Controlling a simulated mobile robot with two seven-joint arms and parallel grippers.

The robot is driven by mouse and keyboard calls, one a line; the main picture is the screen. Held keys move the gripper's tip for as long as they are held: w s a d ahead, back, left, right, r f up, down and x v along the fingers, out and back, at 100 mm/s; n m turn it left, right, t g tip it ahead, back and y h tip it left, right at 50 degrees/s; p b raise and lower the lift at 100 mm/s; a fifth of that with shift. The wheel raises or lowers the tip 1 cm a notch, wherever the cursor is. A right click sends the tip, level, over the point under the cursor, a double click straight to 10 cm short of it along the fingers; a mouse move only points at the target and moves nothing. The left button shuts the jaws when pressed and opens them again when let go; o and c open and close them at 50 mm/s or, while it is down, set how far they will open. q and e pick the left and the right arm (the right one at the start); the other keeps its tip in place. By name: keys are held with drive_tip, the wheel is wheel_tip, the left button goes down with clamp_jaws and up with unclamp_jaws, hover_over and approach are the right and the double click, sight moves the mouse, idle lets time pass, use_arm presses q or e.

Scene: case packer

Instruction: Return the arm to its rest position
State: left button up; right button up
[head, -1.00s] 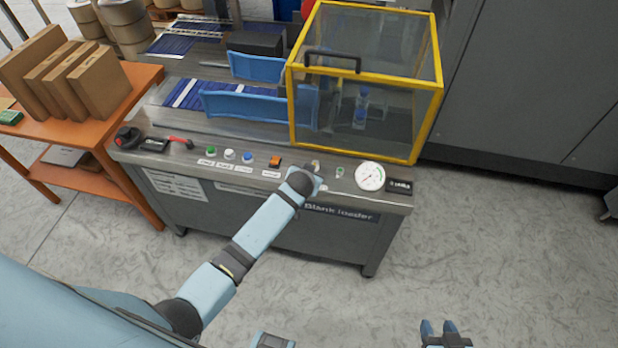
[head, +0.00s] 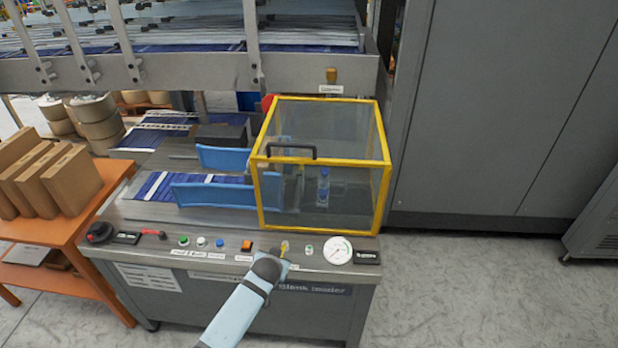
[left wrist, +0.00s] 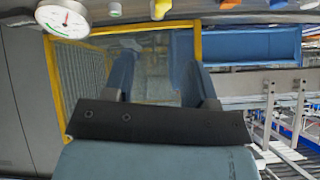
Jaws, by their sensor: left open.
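My left arm rises from the bottom of the head view, and its wrist end (head: 268,266) is at the front edge of the blank loader's control panel (head: 215,258). Its fingers are mostly hidden there. In the left wrist view my left gripper (left wrist: 157,48) is open, its two blue fingers apart with nothing seen between them. A small yellowish knob (left wrist: 160,8) on the panel is just beyond the fingertips; I cannot tell whether they touch. My right gripper is not in view.
A yellow-framed clear guard (head: 322,168) stands behind the panel. A gauge (head: 338,250) and an orange button (head: 247,246) flank the wrist. An orange table (head: 75,215) with cartons is at the left. Open floor (head: 470,300) lies at the right.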

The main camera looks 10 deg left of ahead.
use_arm(q)
drive_tip(key=s+d+r+m+t+h, duration=0.1)
drive_tip(key=s+h, duration=0.1)
drive_tip(key=s, duration=1.4)
drive_tip(key=s+d+r+t+h, duration=0.1)
drive_tip(key=s+r+h, duration=0.1)
drive_tip(key=s, duration=1.4)
drive_tip(key=shift+d+m, duration=0.35)
drive_tip(key=shift+m, duration=0.05)
drive_tip(key=shift+r, duration=0.1)
